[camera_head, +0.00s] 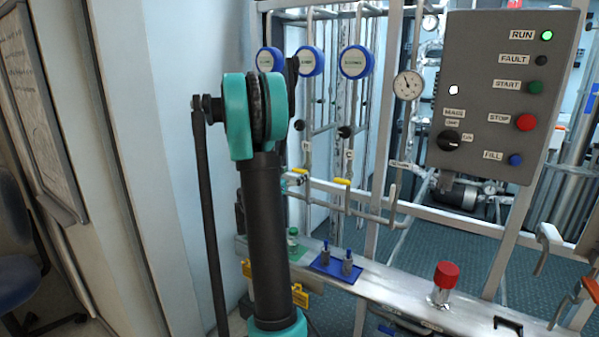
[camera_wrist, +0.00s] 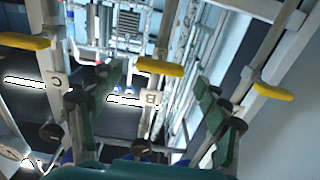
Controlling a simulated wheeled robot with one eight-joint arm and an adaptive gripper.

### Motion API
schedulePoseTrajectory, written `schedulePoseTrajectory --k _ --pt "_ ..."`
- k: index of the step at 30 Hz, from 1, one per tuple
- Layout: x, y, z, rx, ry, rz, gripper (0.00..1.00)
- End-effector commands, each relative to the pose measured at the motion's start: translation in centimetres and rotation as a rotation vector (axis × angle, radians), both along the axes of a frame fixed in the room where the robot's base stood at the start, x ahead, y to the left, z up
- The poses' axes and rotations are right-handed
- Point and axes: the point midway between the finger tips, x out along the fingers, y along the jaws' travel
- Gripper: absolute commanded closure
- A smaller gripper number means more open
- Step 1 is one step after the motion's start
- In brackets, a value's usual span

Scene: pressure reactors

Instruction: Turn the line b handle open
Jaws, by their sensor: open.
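The line B handle (camera_wrist: 160,67) is a yellow lever in the middle of the wrist view, lying crosswise to its pipe, with the B tag (camera_wrist: 152,98) just below it in the picture. My gripper (camera_wrist: 158,84) is open, with one green-padded finger on each side of the B handle in the picture. It holds nothing, and I cannot tell how far the fingers are from the lever. In the head view the B handle (camera_head: 300,171) shows just right of my arm, and my gripper is hidden behind the arm.
The yellow C handle (camera_wrist: 25,40) is at the left and another yellow handle (camera_wrist: 273,92) at the right, both crosswise. The control panel (camera_head: 505,95), a gauge (camera_head: 408,85), and a bench (camera_head: 395,285) with a blue tray (camera_head: 336,268) and red-capped vessel (camera_head: 446,277) stand nearby.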

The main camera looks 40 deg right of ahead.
Motion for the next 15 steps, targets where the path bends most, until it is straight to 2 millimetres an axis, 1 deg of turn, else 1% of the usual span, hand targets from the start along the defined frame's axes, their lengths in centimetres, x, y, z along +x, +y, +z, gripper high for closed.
schedulePoseTrajectory --k 1,6,9,15 --pt "0.3 -0.9 0.0 0.0 0.0 -0.003 0.24" --pt "1.1 -2.9 0.0 0.0 0.0 -0.002 0.24" --pt "1.4 -3.5 0.0 0.0 0.0 -0.001 0.24" --pt "1.6 -3.9 0.0 0.0 0.0 0.0 0.24"
